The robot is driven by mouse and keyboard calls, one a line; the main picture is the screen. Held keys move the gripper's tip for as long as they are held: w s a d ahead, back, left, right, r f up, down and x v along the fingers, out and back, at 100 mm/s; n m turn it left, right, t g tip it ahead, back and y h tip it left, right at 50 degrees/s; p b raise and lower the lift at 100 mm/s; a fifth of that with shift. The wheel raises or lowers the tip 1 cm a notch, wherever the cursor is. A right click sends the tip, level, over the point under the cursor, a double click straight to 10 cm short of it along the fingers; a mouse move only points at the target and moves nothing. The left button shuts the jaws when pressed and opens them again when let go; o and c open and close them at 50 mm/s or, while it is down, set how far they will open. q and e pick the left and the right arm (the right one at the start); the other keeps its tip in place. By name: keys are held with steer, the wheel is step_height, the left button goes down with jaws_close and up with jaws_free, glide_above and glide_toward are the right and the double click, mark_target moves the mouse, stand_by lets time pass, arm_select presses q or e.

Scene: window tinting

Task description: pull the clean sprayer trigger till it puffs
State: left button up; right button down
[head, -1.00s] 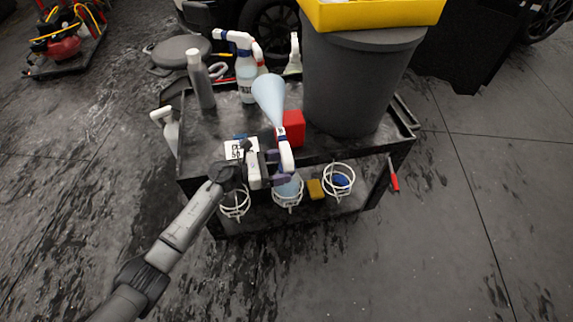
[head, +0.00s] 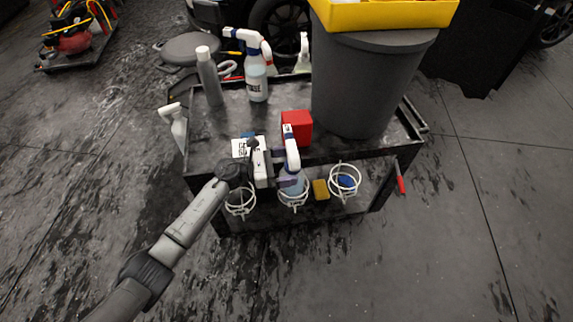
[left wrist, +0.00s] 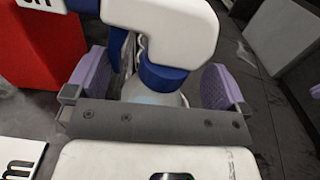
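A spray bottle (head: 293,184) with a white and blue trigger head stands in a white wire ring at the cart's front edge. Its label cannot be read in the head view. My left gripper (head: 283,168) is around the upper part of this sprayer. In the left wrist view, the white head (left wrist: 165,25) and blue collar (left wrist: 162,77) lie between my purple finger pads (left wrist: 155,88). The pads stand wide apart, with gaps beside the sprayer. The trigger is mostly hidden behind the head and gripper. No spray shows now. My right gripper is not in view.
A red block (head: 297,126) sits close behind the sprayer. A large grey bin (head: 365,90) fills the cart's right side. Other bottles, including a labelled sprayer (head: 256,78) and a grey bottle (head: 209,78), stand at the back left. A yellow sponge (head: 320,189) is right of the sprayer.

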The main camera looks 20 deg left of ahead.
arm_select(q)
steer(key=shift+s+a, duration=0.2)
steer(key=shift+a, duration=0.2)
steer(key=p+v, duration=0.3)
steer(key=v, duration=1)
step_height(320, 180, up, 6)
steer(key=s+d+n+t+y+p, duration=0.1)
steer(key=d+n+t+y+p, duration=0.2)
steer(key=n+t+y+p, duration=0.75)
steer(key=s+d+r+m+g+y+p, duration=0.2)
steer(key=s+r+m+g+p, duration=0.45)
steer(key=s+m, duration=1.1)
steer(key=s+d+r+m+g+y+p, duration=0.1)
steer(key=s+m+g+y+p, duration=0.25)
steer(key=s+m+g, duration=1)
step_height(320, 180, up, 37)
steer(key=s+m+t+p, duration=0.2)
steer(key=m+t+p, duration=0.2)
steer(key=p, duration=3.3)
steer(key=shift+s+m+t+p, duration=0.2)
steer(key=shift+m+t+p, duration=0.2)
steer(key=shift+m, duration=0.15)
steer(key=shift+f, duration=0.1)
